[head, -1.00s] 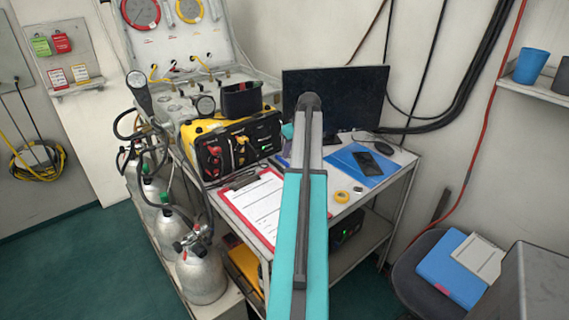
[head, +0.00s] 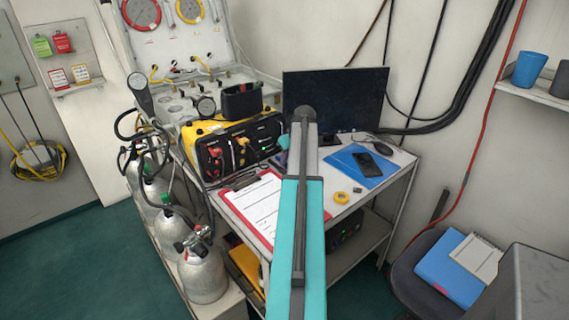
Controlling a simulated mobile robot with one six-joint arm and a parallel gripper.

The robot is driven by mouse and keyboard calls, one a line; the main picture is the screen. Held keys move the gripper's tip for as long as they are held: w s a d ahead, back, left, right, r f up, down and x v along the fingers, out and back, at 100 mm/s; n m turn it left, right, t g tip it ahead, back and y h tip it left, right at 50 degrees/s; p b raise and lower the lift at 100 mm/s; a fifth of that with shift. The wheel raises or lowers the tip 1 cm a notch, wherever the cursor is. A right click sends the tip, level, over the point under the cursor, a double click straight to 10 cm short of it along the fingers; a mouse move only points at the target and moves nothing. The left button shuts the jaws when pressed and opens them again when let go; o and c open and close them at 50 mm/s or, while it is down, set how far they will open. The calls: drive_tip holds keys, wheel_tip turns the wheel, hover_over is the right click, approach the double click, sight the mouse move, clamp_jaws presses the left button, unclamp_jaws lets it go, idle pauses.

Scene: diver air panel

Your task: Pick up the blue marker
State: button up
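I cannot make out the blue marker for certain. A small bluish patch (head: 279,161) shows on the desk between the yellow case and my arm, too small and too covered to identify. My teal and grey arm reaches up through the middle of the head view, over the desk (head: 352,205). My gripper is hidden behind the arm's far end, so its fingers and anything between them do not show.
A red clipboard (head: 232,203) with paper lies left of my arm; a yellow case (head: 206,128) stands behind it. On the right are a yellow tape roll (head: 341,197), a blue folder (head: 344,157) with a phone (head: 366,162), and a mouse (head: 385,149). A monitor (head: 345,97) stands behind.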

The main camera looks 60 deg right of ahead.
drive_tip(key=shift+w+f, duration=0.15)
drive_tip(key=shift+f, duration=0.3)
idle(0.6)
drive_tip(key=shift+c, duration=0.2)
clamp_jaws()
